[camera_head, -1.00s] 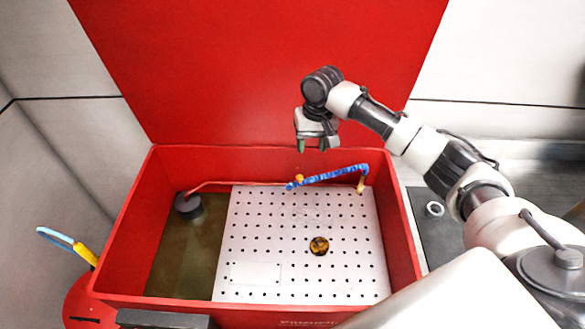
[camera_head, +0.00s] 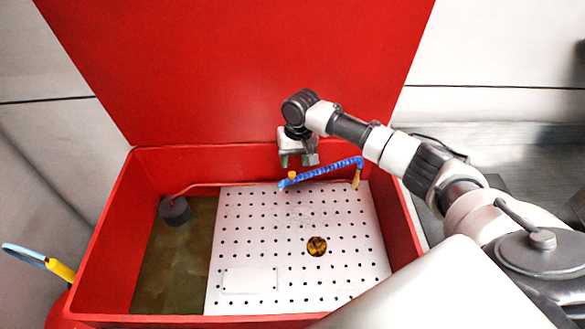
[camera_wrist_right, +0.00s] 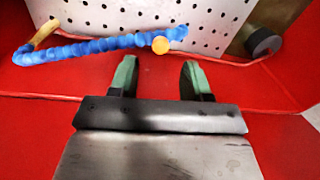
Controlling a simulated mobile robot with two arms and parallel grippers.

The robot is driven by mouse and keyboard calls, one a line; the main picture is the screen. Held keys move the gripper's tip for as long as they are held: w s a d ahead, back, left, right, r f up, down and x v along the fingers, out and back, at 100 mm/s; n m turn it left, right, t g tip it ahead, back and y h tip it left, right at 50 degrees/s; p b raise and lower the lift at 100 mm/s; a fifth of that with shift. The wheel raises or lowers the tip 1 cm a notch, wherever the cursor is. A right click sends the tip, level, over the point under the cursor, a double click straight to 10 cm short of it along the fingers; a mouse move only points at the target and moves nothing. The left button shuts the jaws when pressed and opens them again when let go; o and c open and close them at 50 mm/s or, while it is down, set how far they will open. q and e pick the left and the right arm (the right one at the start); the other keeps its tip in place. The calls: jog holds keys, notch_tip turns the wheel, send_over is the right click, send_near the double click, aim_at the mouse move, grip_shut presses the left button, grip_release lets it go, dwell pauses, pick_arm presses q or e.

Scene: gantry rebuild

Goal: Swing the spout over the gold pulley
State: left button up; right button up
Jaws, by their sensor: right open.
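The spout (camera_head: 325,172) is a blue segmented hose above the far part of the white perforated panel (camera_head: 240,215). A tan piece (camera_head: 356,180) hangs at its right end, and an orange part (camera_head: 292,174) sits near its left end. The gold pulley (camera_head: 317,246) lies on the panel, nearer than the spout and apart from it. My right gripper (camera_head: 298,162) is open and empty, just above the orange part. In the right wrist view, its green fingertips (camera_wrist_right: 157,72) are spread, with the spout (camera_wrist_right: 90,47) just past them. My left gripper is not in view.
The red tub (camera_head: 100,230) has raised walls around the panel and a tall red back. A dark round block (camera_head: 174,211) stands at the left, with a thin red line running from it along the back. A blue and yellow handle (camera_head: 45,262) shows outside at left.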

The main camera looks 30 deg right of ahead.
aim_at(292, 173)
jog(key=f, duration=0.5)
jog(key=shift+w+a, duration=0.15)
jog(key=shift+a, duration=0.05)
grip_shut()
